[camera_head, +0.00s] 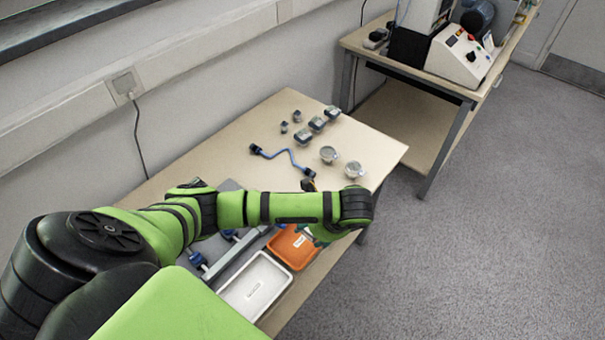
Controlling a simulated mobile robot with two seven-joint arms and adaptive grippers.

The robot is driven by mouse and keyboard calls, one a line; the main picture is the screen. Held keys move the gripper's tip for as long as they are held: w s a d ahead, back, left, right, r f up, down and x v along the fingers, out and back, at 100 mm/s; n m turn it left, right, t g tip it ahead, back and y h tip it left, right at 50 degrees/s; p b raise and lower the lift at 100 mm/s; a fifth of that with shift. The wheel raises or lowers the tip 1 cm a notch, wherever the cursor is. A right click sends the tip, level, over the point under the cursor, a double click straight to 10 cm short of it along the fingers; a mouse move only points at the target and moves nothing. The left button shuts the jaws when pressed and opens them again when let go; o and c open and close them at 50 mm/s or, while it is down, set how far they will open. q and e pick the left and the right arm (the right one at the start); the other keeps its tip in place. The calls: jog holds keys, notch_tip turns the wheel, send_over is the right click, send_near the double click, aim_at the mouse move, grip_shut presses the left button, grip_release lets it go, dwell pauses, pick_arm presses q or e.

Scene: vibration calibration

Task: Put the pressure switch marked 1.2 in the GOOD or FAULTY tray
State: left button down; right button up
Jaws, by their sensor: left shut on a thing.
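My left arm reaches in from the left, and its left gripper (320,236) hangs below the green wrist at the right edge of the orange tray (292,262). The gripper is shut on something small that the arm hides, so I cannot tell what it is. A white tray (255,286) lies beside the orange one, nearer to me. I cannot read the label in either tray. A small dark part with a brass-coloured bit (308,184) shows just behind the forearm, partly covered. I cannot make out any 1.2 marking. My right gripper is not in view.
A grey fixture (229,235) is partly hidden by my arm. A second bench (445,88) with machines stands behind, right.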

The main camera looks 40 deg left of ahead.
pick_arm(q)
jog(key=a, duration=0.1)
jog(key=a+f, duration=0.1)
jog(key=w+a+f, duration=0.1)
jog(key=shift+a, duration=0.35)
jog(key=shift+f+p, duration=0.35)
jog(key=shift+f, duration=1.75)
jog(key=shift+c, duration=2.1)
grip_release()
jog(key=shift+f, duration=0.1)
jog(key=v, duration=1.2)
jog(key=shift+s, duration=0.1)
jog(key=shift+a, duration=0.1)
